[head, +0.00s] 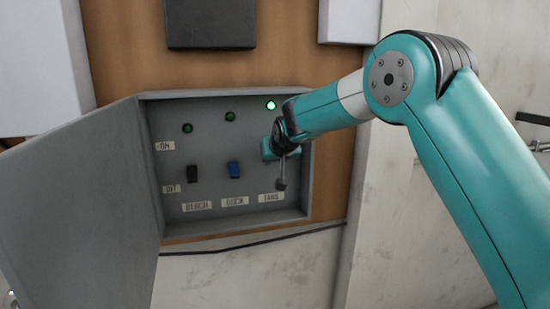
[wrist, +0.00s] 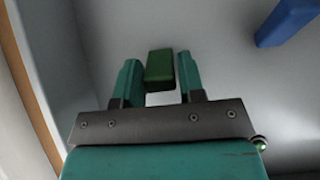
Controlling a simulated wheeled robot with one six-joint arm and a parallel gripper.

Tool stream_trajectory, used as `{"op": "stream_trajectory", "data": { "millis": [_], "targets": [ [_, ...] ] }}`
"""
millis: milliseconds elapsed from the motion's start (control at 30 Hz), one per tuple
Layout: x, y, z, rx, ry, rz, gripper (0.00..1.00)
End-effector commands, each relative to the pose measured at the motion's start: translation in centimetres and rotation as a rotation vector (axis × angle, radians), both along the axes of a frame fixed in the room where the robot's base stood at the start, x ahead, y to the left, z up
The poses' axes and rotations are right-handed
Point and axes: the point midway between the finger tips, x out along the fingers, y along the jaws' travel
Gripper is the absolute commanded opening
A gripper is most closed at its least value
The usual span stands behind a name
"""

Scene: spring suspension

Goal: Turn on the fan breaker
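The open grey breaker box (head: 305,200) holds a row of switches. The fan breaker is the green switch (wrist: 159,70) in the wrist view, above the right-hand label (head: 270,198), which seems to read FANS. In the head view my gripper (head: 268,149) hides this switch, at about the height of the ON label (head: 165,146). In the wrist view my gripper (wrist: 161,82) is open, its fingers on either side of the green switch with narrow gaps. The lamp (head: 270,105) above this column glows bright green.
A blue switch (head: 234,169) and a dark switch (head: 193,174) sit low, near the lower label (head: 171,189); their lamps are dim. The box door (head: 80,210) hangs open at the left. The box's right wall is close to my gripper.

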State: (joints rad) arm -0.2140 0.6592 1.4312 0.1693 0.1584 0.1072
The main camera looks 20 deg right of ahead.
Motion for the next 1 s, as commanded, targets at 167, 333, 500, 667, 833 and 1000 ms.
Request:
{"op": "stream_trajectory", "data": {
  "millis": [167, 333, 500, 667, 833, 1000],
  "targets": [
    [0.0, 0.0, 0.0, 0.0, 0.0, 0.0, 0.55],
    [0.0, 0.0, 0.0, 0.0, 0.0, 0.0, 0.55],
    [-0.9, 0.0, 0.6, 0.0, -0.002, 0.0, 0.55],
    [-3.3, 0.1, 2.3, 0.001, -0.006, 0.002, 0.55],
    [-6.9, 0.0, 5.0, 0.002, -0.007, 0.001, 0.55],
    [-10.1, 0.1, 7.7, 0.001, -0.006, 0.002, 0.55]
  ]
}}
